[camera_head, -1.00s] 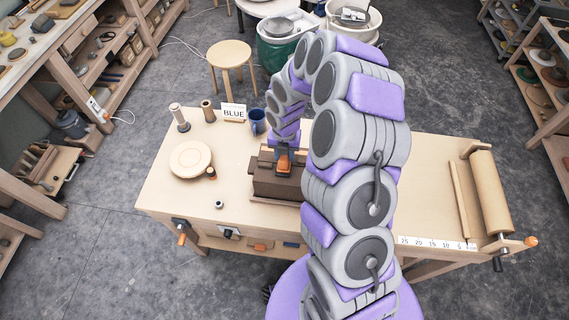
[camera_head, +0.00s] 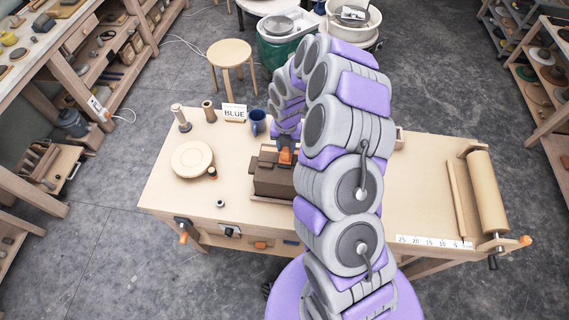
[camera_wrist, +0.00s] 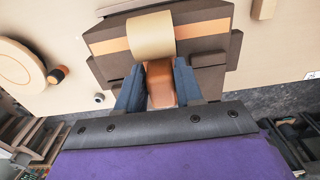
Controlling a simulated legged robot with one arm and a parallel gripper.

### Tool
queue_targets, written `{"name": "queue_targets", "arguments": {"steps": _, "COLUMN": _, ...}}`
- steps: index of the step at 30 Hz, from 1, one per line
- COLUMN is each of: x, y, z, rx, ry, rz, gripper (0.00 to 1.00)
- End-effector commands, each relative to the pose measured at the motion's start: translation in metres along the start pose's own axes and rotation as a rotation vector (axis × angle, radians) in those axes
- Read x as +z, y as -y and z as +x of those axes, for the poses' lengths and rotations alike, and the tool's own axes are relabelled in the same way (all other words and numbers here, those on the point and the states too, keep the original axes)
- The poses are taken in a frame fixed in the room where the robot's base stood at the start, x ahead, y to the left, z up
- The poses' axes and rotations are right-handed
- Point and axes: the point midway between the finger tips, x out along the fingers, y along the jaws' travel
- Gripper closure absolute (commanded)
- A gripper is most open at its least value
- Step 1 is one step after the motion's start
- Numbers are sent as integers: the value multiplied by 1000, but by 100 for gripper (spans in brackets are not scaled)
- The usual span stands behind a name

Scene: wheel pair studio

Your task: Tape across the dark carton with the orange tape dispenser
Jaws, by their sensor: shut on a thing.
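The dark carton (camera_head: 270,183) is a brown box on the worktable, partly hidden by my arm. In the wrist view, the carton (camera_wrist: 113,68) lies just ahead of the fingers, with a tan-orange band (camera_wrist: 112,45) across its top. My gripper (camera_head: 287,143) is over the carton and shut on the orange tape dispenser (camera_head: 285,156). In the wrist view, my gripper (camera_wrist: 159,84) has its two blue-grey fingers around the dispenser's orange body (camera_wrist: 160,88). The dispenser's tan tape roll covers the middle of the band. I cannot tell whether the roll touches the carton.
On the worktable (camera_head: 420,185), a round wooden plate (camera_head: 191,158), a small dark jar, a "BLUE" sign (camera_head: 234,113) and a blue mug (camera_head: 257,122) stand left of or behind the carton. A large roll (camera_head: 486,192) sits at the right end. The table's right half is mostly clear.

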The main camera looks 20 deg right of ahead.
Motion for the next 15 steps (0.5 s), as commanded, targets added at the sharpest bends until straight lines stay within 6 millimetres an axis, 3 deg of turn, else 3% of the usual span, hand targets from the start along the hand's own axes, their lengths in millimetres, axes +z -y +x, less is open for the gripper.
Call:
{"name": "queue_targets", "arguments": {"steps": 8, "x": -2, "y": 0, "z": 0, "rx": 0, "ry": -1, "rz": -1, "gripper": 100}}
{"name": "queue_targets", "arguments": {"steps": 15, "x": -21, "y": 0, "z": 0, "rx": 0, "ry": -1, "rz": -1, "gripper": 100}}
